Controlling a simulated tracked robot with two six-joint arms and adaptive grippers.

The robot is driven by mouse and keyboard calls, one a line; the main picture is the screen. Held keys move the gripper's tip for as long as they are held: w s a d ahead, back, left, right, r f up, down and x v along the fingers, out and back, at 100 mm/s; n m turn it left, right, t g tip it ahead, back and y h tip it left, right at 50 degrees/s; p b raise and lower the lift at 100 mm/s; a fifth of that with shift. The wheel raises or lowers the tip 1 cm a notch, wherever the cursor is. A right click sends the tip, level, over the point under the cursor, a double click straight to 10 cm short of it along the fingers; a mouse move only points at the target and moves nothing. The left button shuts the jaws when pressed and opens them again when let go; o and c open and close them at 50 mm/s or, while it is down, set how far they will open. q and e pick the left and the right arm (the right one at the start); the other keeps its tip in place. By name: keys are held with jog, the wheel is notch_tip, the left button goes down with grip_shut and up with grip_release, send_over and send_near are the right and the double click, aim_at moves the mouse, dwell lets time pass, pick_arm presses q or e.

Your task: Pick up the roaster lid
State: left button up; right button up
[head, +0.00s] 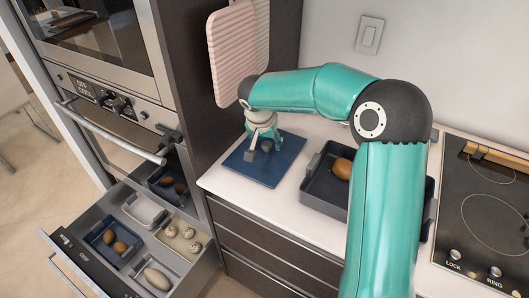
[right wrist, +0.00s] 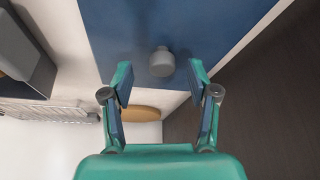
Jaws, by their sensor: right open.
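The roaster lid is a flat dark-blue panel (head: 258,172) lying on the white counter near its left end. It also fills the upper part of the right wrist view (right wrist: 115,30), with a round grey knob (right wrist: 162,62) standing on it. My right gripper (head: 260,146) is over the lid, its fingers pointing down. In the right wrist view the open fingertips (right wrist: 160,72) are on either side of the knob, with gaps showing and nothing held. The roaster (head: 311,198) is a dark pan to the right of the lid, partly hidden behind my right arm. My left gripper is out of view.
A brown rounded item (head: 342,168) lies in the roaster. A cooktop (head: 490,215) is at the right. At left, a pulled-out drawer (head: 75,265) holds trays with several rounded items, below the stacked ovens (head: 100,90).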

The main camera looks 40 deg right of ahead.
aim_at(266, 148)
jog(key=shift+x, duration=1.45)
grip_shut()
